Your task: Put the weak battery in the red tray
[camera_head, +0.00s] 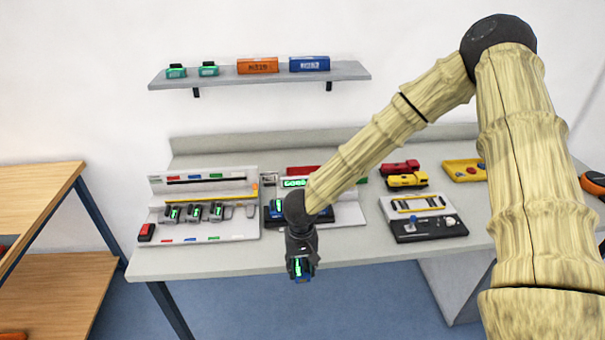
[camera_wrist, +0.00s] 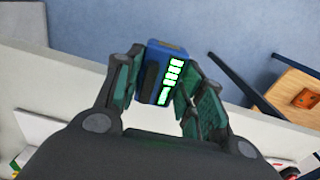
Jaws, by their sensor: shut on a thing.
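My gripper (camera_head: 300,270) is shut on a blue battery (camera_wrist: 166,75), held in front of the table's front edge, above the floor. Bright green bars show on the battery in both views. The wrist view shows its blue body between the two fingers (camera_wrist: 158,100). A red strip (camera_head: 303,170) shows behind the tester, partly hidden by my arm; I cannot tell whether it is the red tray. The tester (camera_head: 345,213) has a green display (camera_head: 293,183) that seems to read "GOOD". A blue item with green light (camera_head: 278,205) sits at its left.
A white rack (camera_head: 240,229) at the left holds several grey batteries with green bars. A red item (camera_head: 146,232) lies at its left end. A device with a joystick (camera_head: 427,222), red and yellow items and a yellow tray (camera_head: 463,170) stand right. A shelf (camera_head: 345,72) hangs above.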

